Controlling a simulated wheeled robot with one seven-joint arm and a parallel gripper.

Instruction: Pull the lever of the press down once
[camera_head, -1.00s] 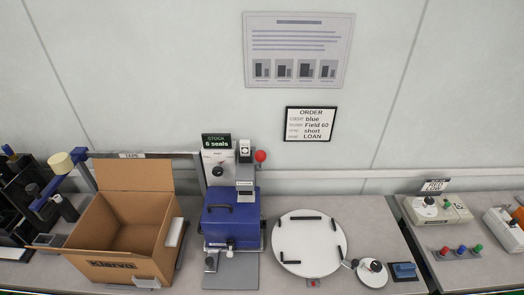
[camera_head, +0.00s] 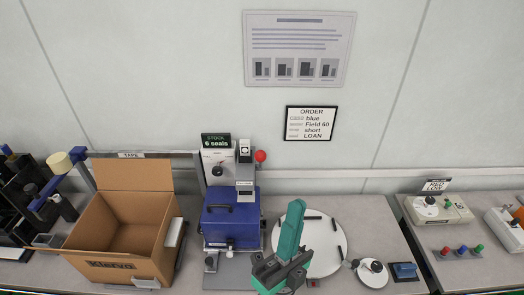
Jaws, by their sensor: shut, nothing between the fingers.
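The press (camera_head: 245,170) stands behind and over a blue case, with a grey upright column and head. Its lever ends in a red ball knob (camera_head: 261,156) at the upper right of the column; most of the lever's rod is hard to make out. My gripper (camera_head: 295,205) enters from the bottom, right of the press, with teal fingers shut together above a dark body. It is empty and points up the picture over the round white plate. It is apart from the red knob, which lies up and to the left.
The blue case (camera_head: 230,215) with a dark handle sits at the press. An open cardboard box (camera_head: 125,270) stands left. The round white turntable (camera_head: 325,255) is partly hidden by my gripper. A small dial (camera_head: 373,268) and blue block (camera_head: 403,271) lie right. A stock sign (camera_head: 216,141) stands beside the press.

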